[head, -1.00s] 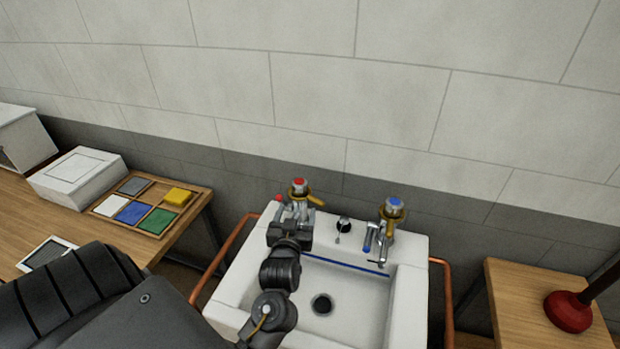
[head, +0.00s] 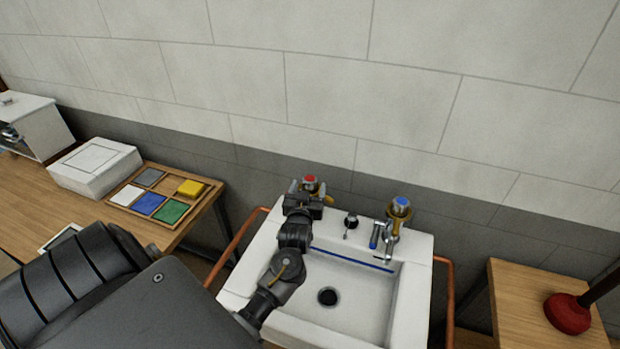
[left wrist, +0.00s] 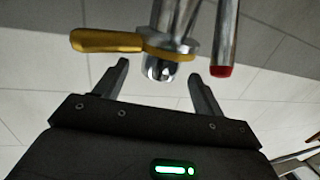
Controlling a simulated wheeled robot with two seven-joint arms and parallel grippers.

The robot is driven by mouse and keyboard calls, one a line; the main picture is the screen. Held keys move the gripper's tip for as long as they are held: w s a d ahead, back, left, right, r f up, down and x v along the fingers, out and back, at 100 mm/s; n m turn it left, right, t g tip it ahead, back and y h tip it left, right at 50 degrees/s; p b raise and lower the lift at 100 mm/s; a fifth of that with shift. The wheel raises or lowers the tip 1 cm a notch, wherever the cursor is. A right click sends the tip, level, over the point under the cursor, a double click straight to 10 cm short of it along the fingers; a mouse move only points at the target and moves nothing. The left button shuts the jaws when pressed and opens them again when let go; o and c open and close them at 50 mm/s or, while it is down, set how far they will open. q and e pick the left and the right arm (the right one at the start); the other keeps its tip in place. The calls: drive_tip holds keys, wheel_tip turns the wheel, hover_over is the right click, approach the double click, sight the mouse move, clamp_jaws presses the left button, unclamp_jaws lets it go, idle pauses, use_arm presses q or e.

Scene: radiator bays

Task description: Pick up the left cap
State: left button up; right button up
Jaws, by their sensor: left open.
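The left cap (head: 310,182), chrome with a red top, sits on the left tap at the back left of the white sink (head: 420,243). In the left wrist view the cap's chrome end (left wrist: 160,69) shows beside a brass lever (left wrist: 105,41); its red top does not show there. My left gripper (head: 307,189) is at the left tap, hiding much of its body. It also shows in the left wrist view (left wrist: 158,72), open and empty, with the chrome end between the fingertips in the picture. I cannot tell whether they touch. My right gripper is not in view.
A red-tipped metal rod (left wrist: 224,40) hangs close by the right finger in the left wrist view. The right tap with a blue cap (head: 399,203) stands at the back right. A wooden tray (head: 208,199) lies on the left bench, and a red plunger (head: 568,313) is at the right.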

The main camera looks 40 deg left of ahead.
use_arm(q)
drive_tip(key=shift+x, duration=1.15)
drive_tip(key=c, duration=0.9)
drive_tip(key=shift+c, duration=1)
